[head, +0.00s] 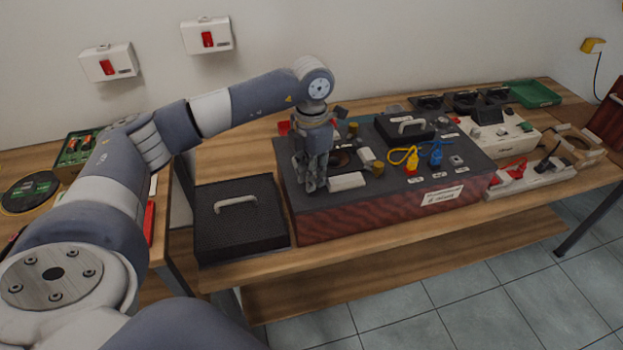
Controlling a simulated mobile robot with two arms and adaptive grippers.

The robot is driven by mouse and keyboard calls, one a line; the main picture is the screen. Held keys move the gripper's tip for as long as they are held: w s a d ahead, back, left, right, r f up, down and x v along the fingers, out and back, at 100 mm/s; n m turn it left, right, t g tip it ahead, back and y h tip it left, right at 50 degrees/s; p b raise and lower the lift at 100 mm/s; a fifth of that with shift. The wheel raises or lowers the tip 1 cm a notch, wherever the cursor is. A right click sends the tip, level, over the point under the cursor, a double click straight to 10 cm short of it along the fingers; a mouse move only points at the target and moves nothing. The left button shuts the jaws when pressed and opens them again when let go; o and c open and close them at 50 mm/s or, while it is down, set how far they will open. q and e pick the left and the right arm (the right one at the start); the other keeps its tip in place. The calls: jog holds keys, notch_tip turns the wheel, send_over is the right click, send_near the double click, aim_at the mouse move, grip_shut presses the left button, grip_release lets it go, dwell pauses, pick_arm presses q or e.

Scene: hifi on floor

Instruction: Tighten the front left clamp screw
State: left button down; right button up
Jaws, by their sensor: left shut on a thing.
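My left gripper (312,182) points down over the left front part of the dark panel (400,198) on the wooden table. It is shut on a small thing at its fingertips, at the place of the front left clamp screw. The fingers hide the screw itself, so I cannot tell its position or how far in it is. A white block (346,181) lies just right of the fingertips. A brass-coloured knob (378,169) stands further right on the panel. My right gripper is not in view.
A black lid with a grey handle (240,218) lies left of the panel. Yellow (408,158) and blue (436,155) plugs stand on the panel. A power strip (530,180) and a green tray (533,93) are at the right.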

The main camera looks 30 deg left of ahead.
pick_arm(q)
jog(key=shift+m+b, duration=0.7)
jog(key=shift+m, duration=1)
jog(key=shift+w, duration=0.1)
jog(key=c, duration=1.4)
grip_release()
jog(key=shift+r, duration=0.1)
notch_tip(320, 180, up, 12)
jog(key=shift+f, duration=0.1)
